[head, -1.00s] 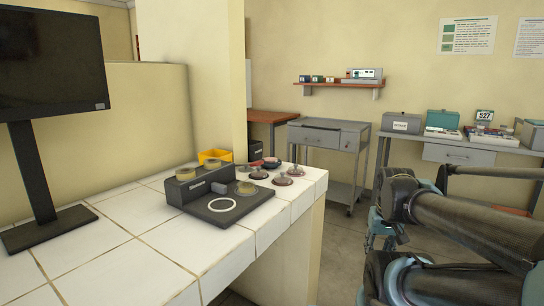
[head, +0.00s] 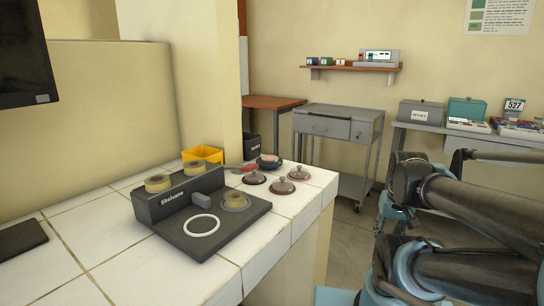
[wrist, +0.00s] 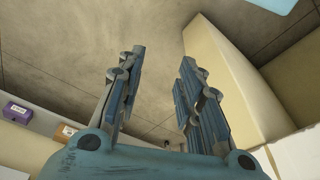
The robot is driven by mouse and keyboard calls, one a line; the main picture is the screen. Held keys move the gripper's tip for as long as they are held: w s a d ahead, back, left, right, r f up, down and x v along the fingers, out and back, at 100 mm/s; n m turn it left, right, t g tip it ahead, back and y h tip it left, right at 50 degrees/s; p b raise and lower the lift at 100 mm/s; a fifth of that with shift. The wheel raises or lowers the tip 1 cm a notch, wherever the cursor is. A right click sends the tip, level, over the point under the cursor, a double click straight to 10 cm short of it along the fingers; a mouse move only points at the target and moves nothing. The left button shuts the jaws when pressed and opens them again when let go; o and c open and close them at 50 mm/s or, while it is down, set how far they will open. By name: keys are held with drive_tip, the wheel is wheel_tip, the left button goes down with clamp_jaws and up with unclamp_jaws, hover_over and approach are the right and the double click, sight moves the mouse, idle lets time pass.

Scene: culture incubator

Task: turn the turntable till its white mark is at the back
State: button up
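On the white tiled counter (head: 110,262) stands a dark grey device (head: 160,208) labelled Skelvane. Its flat base carries a white ring (head: 202,225) and, to the right, a round disc (head: 235,208) with a gold-coloured round piece (head: 235,198) on it. I take this disc for the turntable but cannot be sure; no white mark on it can be made out. My gripper (wrist: 162,58) is open and empty in the wrist view, pointing over bare floor, away from the device.
Several lidded reddish dishes (head: 283,187) stand right of the device, near the counter's edge. Behind are a dark bowl (head: 269,163) with something pink and a yellow bin (head: 203,154). A monitor (head: 25,55) stands left. A grey cart (head: 335,130) stands beyond open floor.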

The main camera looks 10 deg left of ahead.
drive_tip(key=o, duration=1.2)
drive_tip(key=shift+a+r+n, duration=0.25)
drive_tip(key=shift+r+n, duration=0.25)
drive_tip(key=shift+r, duration=0.7)
drive_tip(key=o, duration=0.4)
drive_tip(key=w+a+r+n, duration=0.3)
drive_tip(key=w+r+n, duration=0.1)
drive_tip(key=r, duration=0.3)
drive_tip(key=shift+w+a+r+n, duration=0.2)
drive_tip(key=shift+w+n, duration=0.2)
drive_tip(key=shift+w, duration=0.35)
wheel_tip(320, 180, up, 21)
drive_tip(key=n+g, duration=0.2)
drive_tip(key=n, duration=2.1)
hover_over(271, 156)
drive_tip(key=f, duration=1.7)
drive_tip(key=shift+w+a, duration=0.1)
drive_tip(key=shift+w, duration=0.2)
